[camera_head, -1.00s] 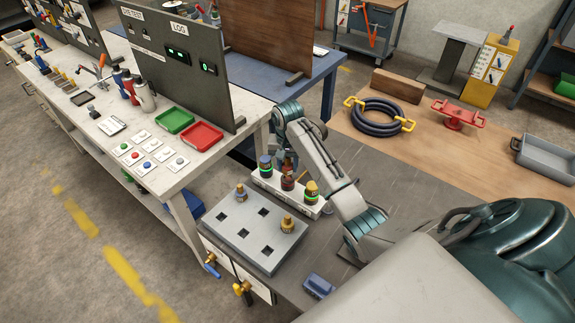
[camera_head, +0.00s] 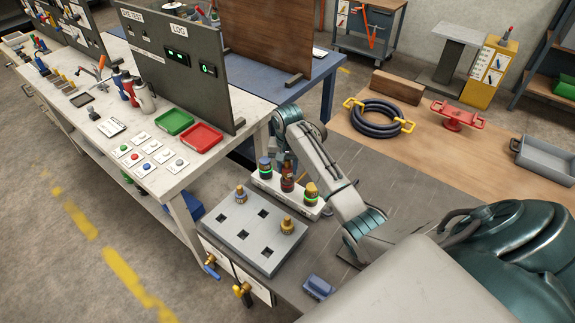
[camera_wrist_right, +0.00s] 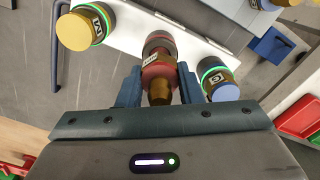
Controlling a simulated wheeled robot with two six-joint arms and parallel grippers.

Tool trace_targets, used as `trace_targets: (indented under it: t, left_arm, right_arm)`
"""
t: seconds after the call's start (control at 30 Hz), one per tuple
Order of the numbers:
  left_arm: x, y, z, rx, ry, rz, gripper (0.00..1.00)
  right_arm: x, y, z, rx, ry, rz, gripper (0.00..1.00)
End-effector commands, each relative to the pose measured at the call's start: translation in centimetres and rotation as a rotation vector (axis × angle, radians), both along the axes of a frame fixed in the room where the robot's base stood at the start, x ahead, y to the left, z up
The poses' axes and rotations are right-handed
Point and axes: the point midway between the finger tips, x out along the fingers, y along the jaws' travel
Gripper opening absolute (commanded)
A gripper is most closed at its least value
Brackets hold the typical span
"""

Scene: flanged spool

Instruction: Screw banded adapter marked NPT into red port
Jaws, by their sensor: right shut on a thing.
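My right gripper (camera_wrist_right: 159,88) is shut on a brass adapter (camera_wrist_right: 160,94) with a red band and a small white label too small to read. The adapter stands at the middle position of a white port block (camera_wrist_right: 122,34), in line with a dark ring; how far it is seated I cannot tell. In the head view the block (camera_head: 262,187) has a blue-topped fitting (camera_head: 265,167), the reddish middle one (camera_head: 287,181) and a yellow-topped fitting (camera_head: 311,191). The outer two have green lit rings. My left gripper is not in view.
A grey holder with square holes (camera_head: 236,240) stands in front of the block, with two brass adapters (camera_head: 241,194) (camera_head: 287,225) on it. A small blue item (camera_head: 318,287) lies nearby. Red (camera_head: 201,138) and green (camera_head: 174,121) trays are on the bench to the left.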

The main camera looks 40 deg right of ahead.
Motion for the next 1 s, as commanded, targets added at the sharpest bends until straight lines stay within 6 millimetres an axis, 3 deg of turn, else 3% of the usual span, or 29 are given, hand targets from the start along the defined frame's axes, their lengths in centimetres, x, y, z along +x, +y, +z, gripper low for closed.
trace_targets:
  t: [1.0]
  left_arm:
    - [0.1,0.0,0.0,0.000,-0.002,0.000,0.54]
  right_arm:
    - [0.0,0.0,-2.1,0.000,-0.001,0.000,0.05]
